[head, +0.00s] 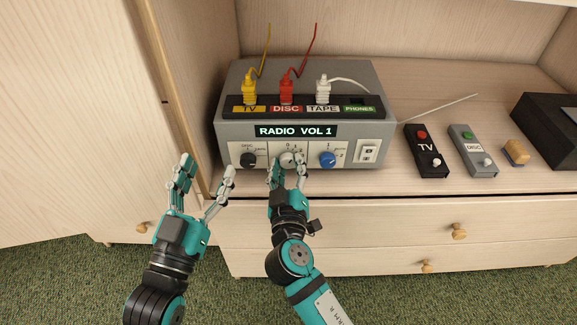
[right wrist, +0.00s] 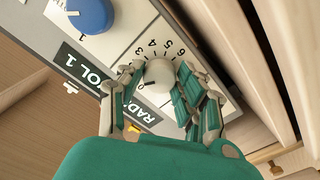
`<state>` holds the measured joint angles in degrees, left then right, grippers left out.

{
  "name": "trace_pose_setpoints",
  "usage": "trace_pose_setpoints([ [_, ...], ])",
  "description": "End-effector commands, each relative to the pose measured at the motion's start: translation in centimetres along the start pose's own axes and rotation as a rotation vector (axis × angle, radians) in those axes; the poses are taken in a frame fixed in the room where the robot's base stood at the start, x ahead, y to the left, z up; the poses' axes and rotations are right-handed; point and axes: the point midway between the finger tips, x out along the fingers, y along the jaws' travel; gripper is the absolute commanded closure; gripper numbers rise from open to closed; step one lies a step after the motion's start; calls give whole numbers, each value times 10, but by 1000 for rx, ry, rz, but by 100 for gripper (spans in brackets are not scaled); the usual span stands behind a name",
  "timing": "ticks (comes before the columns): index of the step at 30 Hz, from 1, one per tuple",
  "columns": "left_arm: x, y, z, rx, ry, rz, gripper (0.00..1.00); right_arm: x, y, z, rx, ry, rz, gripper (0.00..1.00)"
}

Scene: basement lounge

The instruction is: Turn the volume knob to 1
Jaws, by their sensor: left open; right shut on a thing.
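The grey amplifier box (head: 225,130) stands on the cabinet top, and its lit display (head: 298,131) reads RADIO VOL 1. The light grey volume knob (head: 288,158) is in the middle of its front panel. In the right wrist view this knob (right wrist: 158,78) sits amid a printed number scale. My right gripper (head: 288,164) is shut on the knob, with fingers on both sides of it. The fingers hide part of the scale, and I cannot read exactly where the knob's mark points. My left gripper (head: 206,168) is open and empty, left of the right one and in front of the cabinet.
A black knob (head: 248,160) and a blue knob (head: 327,159) flank the volume knob. A white switch (head: 368,153) is at the panel's right. Yellow, red and white plugs stand on top. Two remotes (head: 427,150) and a small wooden-and-blue object (head: 516,153) lie to the right.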

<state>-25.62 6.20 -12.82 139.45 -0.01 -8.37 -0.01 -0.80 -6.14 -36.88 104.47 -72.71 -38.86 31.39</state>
Motion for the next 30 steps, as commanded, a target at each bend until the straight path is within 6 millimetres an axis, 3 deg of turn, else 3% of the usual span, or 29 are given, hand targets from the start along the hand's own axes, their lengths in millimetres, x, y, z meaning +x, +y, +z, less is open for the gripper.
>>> trace_pose_setpoints([
  [5,0,0,0,0,0,0,42,0,-1,0,1,1,-2,97],
  [6,0,0,0,0,0,0,42,0,-1,0,1,1,-2,61],
  [11,0,0,0,0,1,-1,42,0,-1,0,1,0,-2,42],
  [22,0,0,0,-1,1,2,42,-8,-1,0,2,0,-2,42],
  [30,0,0,0,0,1,1,42,-61,-1,2,2,-4,-4,42],
])
